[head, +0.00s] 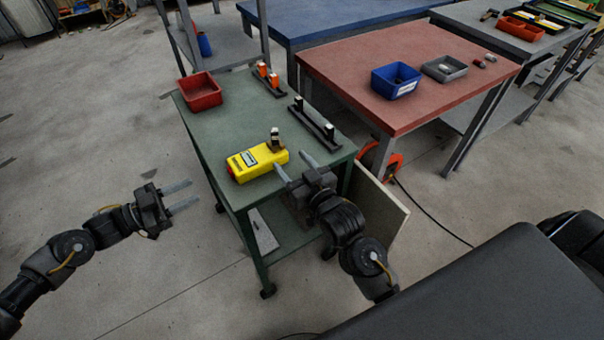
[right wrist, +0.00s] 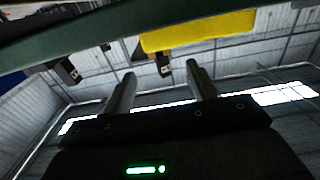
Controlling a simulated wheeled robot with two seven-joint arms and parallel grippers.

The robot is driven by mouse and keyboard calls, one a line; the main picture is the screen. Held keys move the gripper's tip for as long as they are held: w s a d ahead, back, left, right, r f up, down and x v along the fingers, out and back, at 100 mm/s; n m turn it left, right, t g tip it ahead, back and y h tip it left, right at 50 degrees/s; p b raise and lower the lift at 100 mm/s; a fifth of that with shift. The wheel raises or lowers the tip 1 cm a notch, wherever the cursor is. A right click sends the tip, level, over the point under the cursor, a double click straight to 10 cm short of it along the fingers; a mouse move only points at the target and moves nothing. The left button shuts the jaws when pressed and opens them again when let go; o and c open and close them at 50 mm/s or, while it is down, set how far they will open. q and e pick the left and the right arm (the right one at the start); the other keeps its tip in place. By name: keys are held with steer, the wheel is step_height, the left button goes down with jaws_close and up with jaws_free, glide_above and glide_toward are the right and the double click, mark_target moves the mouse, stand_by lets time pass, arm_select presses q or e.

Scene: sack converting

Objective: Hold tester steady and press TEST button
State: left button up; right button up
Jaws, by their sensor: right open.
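The yellow tester (head: 262,160) lies on the front part of the green cart top (head: 215,125). It has a small display on its upper face and a red patch at its left end. I cannot make out a TEST button. My right gripper (head: 291,164) is open and empty, just right of the tester, its fingers pointing toward it. In the right wrist view the tester (right wrist: 200,33) is a yellow band beyond the open fingers (right wrist: 160,82). My left gripper (head: 193,193) is open and empty, left of the cart and apart from the tester.
A small dark block with a light top (head: 275,137) stands at the tester's back edge. A red bin (head: 201,96) and two dark racks (head: 314,122) sit farther back on the cart. A red-topped table (head: 350,62) with a blue bin (head: 396,84) stands to the right.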

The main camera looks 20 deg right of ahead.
mark_target(276, 145)
steer(key=w, duration=0.4)
steer(key=w+a, duration=0.1)
steer(key=w, duration=0.1)
steer(key=shift+w, duration=0.15)
arm_select(q)
steer(key=shift+c, duration=0.3)
arm_select(e)
jaws_close()
arm_select(q)
jaws_close()
arm_select(e)
steer(key=shift+f, duration=0.1)
stand_by(1.2)
